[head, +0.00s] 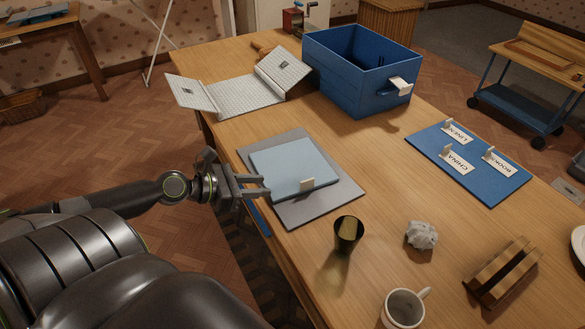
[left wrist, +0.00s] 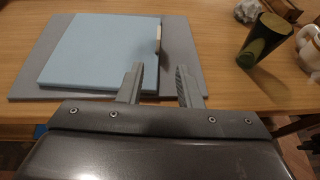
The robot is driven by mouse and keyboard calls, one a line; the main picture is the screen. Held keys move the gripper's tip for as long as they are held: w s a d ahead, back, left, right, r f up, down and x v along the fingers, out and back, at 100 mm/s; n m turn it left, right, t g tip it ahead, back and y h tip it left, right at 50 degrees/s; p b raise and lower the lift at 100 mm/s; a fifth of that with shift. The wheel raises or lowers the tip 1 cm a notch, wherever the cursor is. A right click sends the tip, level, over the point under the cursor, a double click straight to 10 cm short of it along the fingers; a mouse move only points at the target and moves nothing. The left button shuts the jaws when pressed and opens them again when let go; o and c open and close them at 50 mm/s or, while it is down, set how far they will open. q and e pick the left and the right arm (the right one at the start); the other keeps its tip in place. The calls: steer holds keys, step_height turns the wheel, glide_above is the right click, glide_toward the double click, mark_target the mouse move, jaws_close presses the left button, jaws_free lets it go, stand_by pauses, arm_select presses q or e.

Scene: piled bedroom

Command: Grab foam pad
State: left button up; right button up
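The foam pad (head: 290,166) is a flat light-blue square lying on a larger grey mat (head: 335,199) near the table's left edge. A small pale tab (head: 307,185) stands up at its near edge. In the left wrist view the pad (left wrist: 95,50) lies ahead and to the left, with the tab (left wrist: 158,38) upright at its right edge. My left gripper (head: 267,187) is open and empty at the pad's near left side. In the left wrist view its fingers (left wrist: 160,85) are apart, short of the tab. My right gripper is not in view.
A dark cup (head: 347,234), crumpled paper (head: 421,235), a mug (head: 404,308) and a wooden holder (head: 502,274) stand to the right. A blue crate (head: 340,80), a folded white board (head: 240,95) and a blue labelled board (head: 480,185) are farther back. Bare wood lies between.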

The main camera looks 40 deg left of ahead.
mark_target(307, 189)
arm_select(q)
steer(key=shift+w+d+f, duration=0.1)
steer(key=shift+w+d, duration=0.1)
steer(key=shift+w, duration=0.2)
steer(key=x, duration=1.4)
steer(key=shift+w+f, duration=0.1)
steer(key=shift+f, duration=0.1)
steer(key=shift+a, duration=0.1)
steer(key=shift+c, duration=0.3)
jaws_close()
